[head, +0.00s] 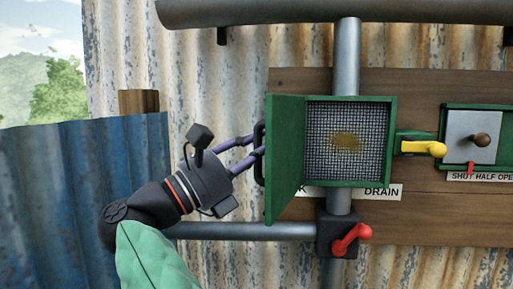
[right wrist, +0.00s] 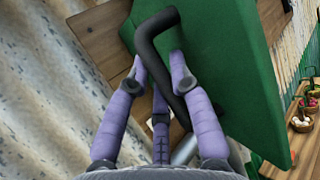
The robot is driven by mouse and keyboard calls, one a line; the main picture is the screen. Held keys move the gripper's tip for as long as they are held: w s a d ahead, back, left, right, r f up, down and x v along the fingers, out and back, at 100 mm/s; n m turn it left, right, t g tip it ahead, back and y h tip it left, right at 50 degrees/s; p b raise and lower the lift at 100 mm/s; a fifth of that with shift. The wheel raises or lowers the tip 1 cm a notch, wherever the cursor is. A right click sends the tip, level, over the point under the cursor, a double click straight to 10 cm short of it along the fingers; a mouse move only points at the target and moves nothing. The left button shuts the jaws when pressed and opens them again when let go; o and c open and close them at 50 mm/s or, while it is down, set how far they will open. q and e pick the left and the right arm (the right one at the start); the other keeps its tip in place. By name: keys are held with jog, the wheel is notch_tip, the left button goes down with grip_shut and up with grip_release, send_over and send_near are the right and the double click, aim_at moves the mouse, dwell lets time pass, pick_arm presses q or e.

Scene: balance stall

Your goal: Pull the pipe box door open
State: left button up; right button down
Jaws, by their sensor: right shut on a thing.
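The pipe box (head: 391,150) is a green box on the grey upright pipe, with a mesh and a brown-yellow patch inside. Its green door (head: 285,150) stands open, swung out on the box's left side. The black bar handle (head: 260,150) is on the door's outer face, and it also shows in the right wrist view (right wrist: 160,60). My right gripper (head: 255,147) has its purple fingers at the handle from the left. In the right wrist view the fingers (right wrist: 160,75) are closed around the handle, against the green door (right wrist: 225,80). My left gripper is not in view.
A red valve lever (head: 350,240) is below the box. A yellow handle (head: 425,148) and a panel with a brown knob (head: 480,139) are to the right. A blue corrugated fence (head: 60,200) stands at the left. A DRAIN sign (head: 380,192) is under the box.

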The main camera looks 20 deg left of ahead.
jog(key=shift+d+r, duration=0.15)
jog(key=c, duration=1.1)
grip_release()
jog(key=shift+c, duration=0.2)
jog(key=shift+o, duration=0.3)
jog(key=shift+w+d, duration=0.1)
jog(key=v, duration=0.7)
jog(key=shift+s, duration=0.25)
jog(key=shift+a, duration=0.2)
